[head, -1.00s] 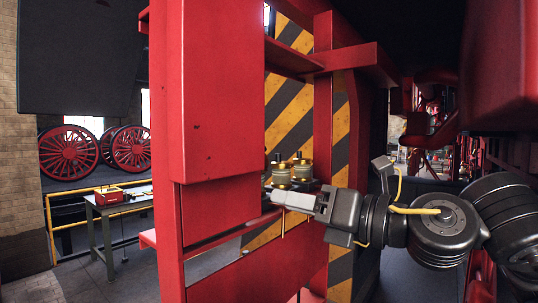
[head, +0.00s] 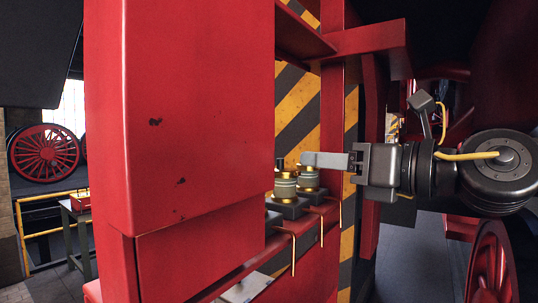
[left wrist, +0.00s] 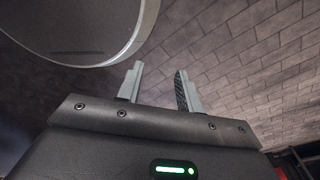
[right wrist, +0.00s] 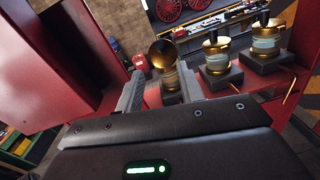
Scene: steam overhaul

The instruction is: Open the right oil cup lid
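Brass-and-glass oil cups stand in a row on dark bases. In the head view, one cup (head: 285,187) is in front and another cup (head: 309,179) is farther right. My right gripper (head: 312,160) comes in from the right, level with the tops, its fingers over the right cup. In the right wrist view, my right gripper (right wrist: 160,88) is open, with the left cup (right wrist: 170,80) beyond and between its fingertips. That cup's round brass lid (right wrist: 163,53) looks tilted towards the camera; contact is unclear. My left gripper (left wrist: 158,80) is open and empty.
A large red panel (head: 190,110) fills the middle of the head view and hides part of the row. Thin copper pipes (head: 293,255) hang below the cups. In the right wrist view, a middle cup (right wrist: 215,58) and a right cup (right wrist: 265,42) have upright knobs.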

